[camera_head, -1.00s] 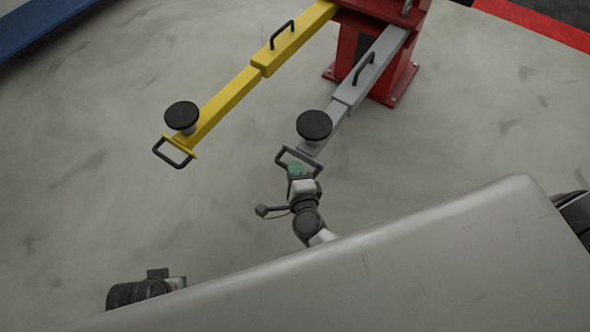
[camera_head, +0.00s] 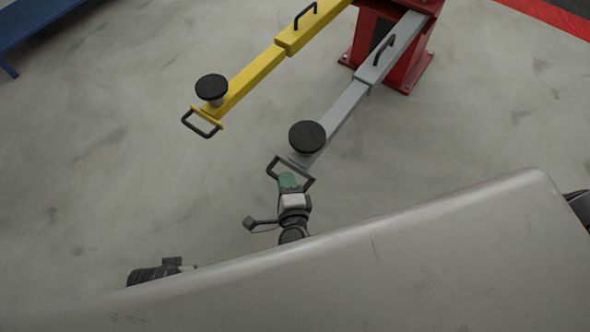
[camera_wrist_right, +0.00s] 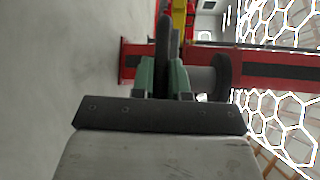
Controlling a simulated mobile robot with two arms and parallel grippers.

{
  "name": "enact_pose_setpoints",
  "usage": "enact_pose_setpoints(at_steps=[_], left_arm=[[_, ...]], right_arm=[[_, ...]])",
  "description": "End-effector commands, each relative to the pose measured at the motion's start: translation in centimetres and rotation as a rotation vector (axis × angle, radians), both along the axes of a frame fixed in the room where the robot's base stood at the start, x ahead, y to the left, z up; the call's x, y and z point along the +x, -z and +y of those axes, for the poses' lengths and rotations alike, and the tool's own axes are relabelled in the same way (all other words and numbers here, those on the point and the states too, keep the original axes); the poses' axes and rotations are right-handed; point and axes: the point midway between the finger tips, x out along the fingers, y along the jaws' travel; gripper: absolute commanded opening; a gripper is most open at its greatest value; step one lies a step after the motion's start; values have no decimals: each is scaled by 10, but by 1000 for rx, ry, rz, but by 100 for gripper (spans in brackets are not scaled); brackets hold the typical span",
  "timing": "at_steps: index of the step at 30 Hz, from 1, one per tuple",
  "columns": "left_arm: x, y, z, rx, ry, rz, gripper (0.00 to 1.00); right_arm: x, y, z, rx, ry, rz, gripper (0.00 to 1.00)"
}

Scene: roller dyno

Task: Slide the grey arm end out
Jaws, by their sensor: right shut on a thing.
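The grey arm (camera_head: 398,48) reaches from the red post toward me. Its narrower grey arm end (camera_head: 345,112) stands well out of the outer sleeve. A round black pad (camera_head: 307,137) sits on it near the tip. A dark loop handle (camera_head: 273,166) is at the tip. My right gripper (camera_head: 287,181) is shut on this handle, its green fingers on either side of the bar. In the right wrist view the dark handle bar (camera_wrist_right: 163,50) stands between the green fingers (camera_wrist_right: 163,78). My left gripper is not visible; only a dark part of my left arm shows at the lower left.
A yellow arm (camera_head: 255,75) with its own pad (camera_head: 212,87) and loop handle lies to the left of the grey one. The red post (camera_head: 405,70) stands at the top right. A blue edge (camera_head: 40,25) crosses the top left corner. The floor between is clear.

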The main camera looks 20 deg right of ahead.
Motion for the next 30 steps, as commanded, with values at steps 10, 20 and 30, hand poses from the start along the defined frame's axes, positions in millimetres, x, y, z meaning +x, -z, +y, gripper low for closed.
enact_pose_setpoints(at_steps=[10, 20, 30], left_arm=[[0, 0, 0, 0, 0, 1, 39], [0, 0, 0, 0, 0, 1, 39], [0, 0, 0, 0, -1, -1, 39]], right_arm=[[-9, 2, 11, 4, -3, 4, 0], [-9, 1, 10, 4, -2, 3, 40], [-13, 1, 10, 2, -1, 4, 40]])
